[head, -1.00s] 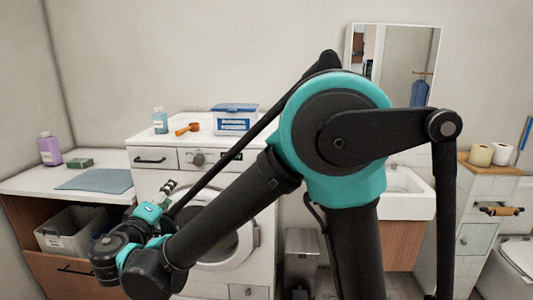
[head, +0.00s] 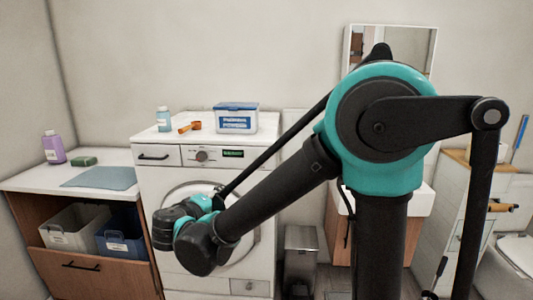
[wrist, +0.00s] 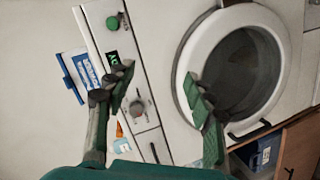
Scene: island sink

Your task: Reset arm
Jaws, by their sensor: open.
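My gripper (wrist: 160,115) is open and empty in the wrist view, its two green-padded fingers spread apart. It faces the front of the white washing machine (wrist: 175,30), with the control panel behind the left finger and the round door near the right finger. In the head view my arm reaches from the right toward the washing machine (head: 155,215), and its wrist is in front of the machine's door. The gripper's fingers are hidden behind my wrist there.
On the machine stand a white box with a blue lid (head: 236,118), an orange scoop (head: 190,127) and a light-blue bottle (head: 163,119). The left counter (head: 40,178) holds a purple bottle (head: 53,147), green sponge (head: 83,161) and blue cloth (head: 102,178). A metal bin (head: 300,255) stands right of the machine.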

